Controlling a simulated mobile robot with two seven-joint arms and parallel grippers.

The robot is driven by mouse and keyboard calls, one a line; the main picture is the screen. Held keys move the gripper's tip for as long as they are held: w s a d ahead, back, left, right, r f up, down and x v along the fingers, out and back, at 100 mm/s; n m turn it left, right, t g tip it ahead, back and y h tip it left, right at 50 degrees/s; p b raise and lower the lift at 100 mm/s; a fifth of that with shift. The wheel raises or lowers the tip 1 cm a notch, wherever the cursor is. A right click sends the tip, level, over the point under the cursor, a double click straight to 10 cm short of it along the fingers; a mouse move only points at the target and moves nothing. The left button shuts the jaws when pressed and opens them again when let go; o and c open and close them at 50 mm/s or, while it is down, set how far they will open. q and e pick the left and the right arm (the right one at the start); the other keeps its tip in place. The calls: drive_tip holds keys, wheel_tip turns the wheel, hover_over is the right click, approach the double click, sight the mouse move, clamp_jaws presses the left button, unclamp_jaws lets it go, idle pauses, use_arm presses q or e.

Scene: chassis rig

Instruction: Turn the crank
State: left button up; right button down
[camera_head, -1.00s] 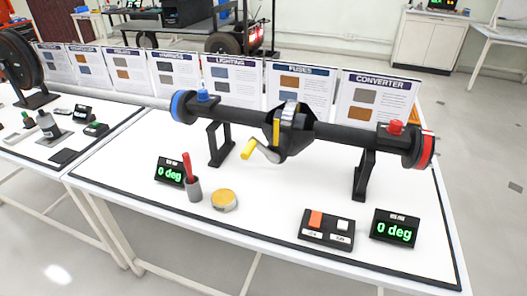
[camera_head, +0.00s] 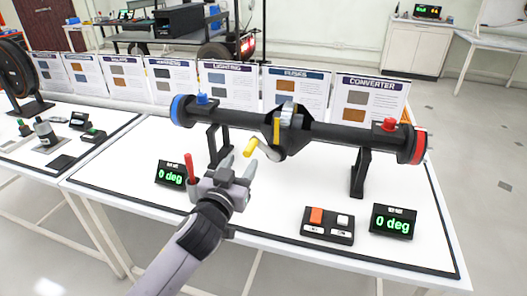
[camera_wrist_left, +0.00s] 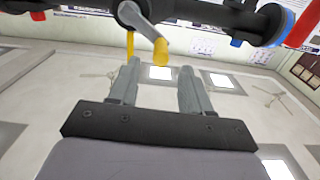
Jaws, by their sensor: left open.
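The crank (camera_head: 268,152) is a grey arm with a yellow handle (camera_head: 251,148), on the middle housing of a black axle (camera_head: 335,132). The axle rests on two black stands. My left gripper (camera_head: 238,166) is open and empty, just below and left of the yellow handle, apart from it. In the left wrist view the yellow handle (camera_wrist_left: 160,51) is ahead, above the gap between the two open fingers (camera_wrist_left: 158,78). My right gripper does not show in any view.
A red-handled tool in a cup (camera_head: 190,168) stands left of my left gripper, partly hidden. Two displays, left (camera_head: 171,174) and right (camera_head: 393,221), read 0 deg. A switch box (camera_head: 328,226) sits front right. Upright panels (camera_head: 297,90) line the table's back.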

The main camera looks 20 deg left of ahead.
sight(246, 155)
use_arm(q)
drive_tip(key=shift+w, duration=3.5)
clamp_jaws()
